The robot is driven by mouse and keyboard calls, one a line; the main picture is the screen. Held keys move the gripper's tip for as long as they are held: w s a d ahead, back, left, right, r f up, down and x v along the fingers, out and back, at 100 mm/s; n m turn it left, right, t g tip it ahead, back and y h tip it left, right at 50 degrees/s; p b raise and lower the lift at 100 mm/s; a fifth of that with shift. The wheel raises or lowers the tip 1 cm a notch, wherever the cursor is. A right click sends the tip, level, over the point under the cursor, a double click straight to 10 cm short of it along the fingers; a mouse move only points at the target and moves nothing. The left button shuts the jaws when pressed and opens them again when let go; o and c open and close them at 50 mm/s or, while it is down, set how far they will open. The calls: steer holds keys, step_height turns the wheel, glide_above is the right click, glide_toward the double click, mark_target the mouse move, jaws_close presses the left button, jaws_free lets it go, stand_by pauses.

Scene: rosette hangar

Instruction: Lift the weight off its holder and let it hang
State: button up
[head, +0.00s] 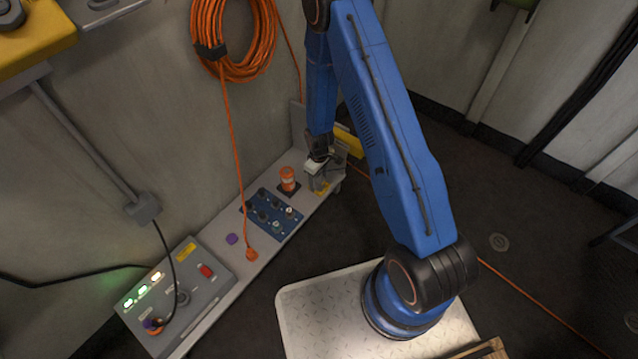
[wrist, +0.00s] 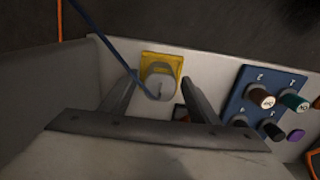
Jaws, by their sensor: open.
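The weight (wrist: 160,86) is a pale grey round body with a dark slot in its face, seen in the wrist view. It sits in its holder, a yellow plate (wrist: 148,58) on the grey shelf. A dark blue cord (wrist: 108,42) runs from the upper left down to the weight. My gripper (wrist: 158,82) is open, with one finger on each side of the weight in the picture; I cannot tell whether they touch it. In the head view my gripper (head: 318,168) is low over the far end of the shelf, covering most of the weight.
A blue panel with several knobs (head: 272,213) and an orange cylinder (head: 288,179) stand close by on the shelf. A grey control box (head: 176,296) is at the near end. A coiled orange cable (head: 235,70) hangs on the wall. Open floor (head: 545,200) lies right.

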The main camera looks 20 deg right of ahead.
mark_target(319, 178)
jaws_close()
step_height(319, 178, up, 18)
stand_by(0.9)
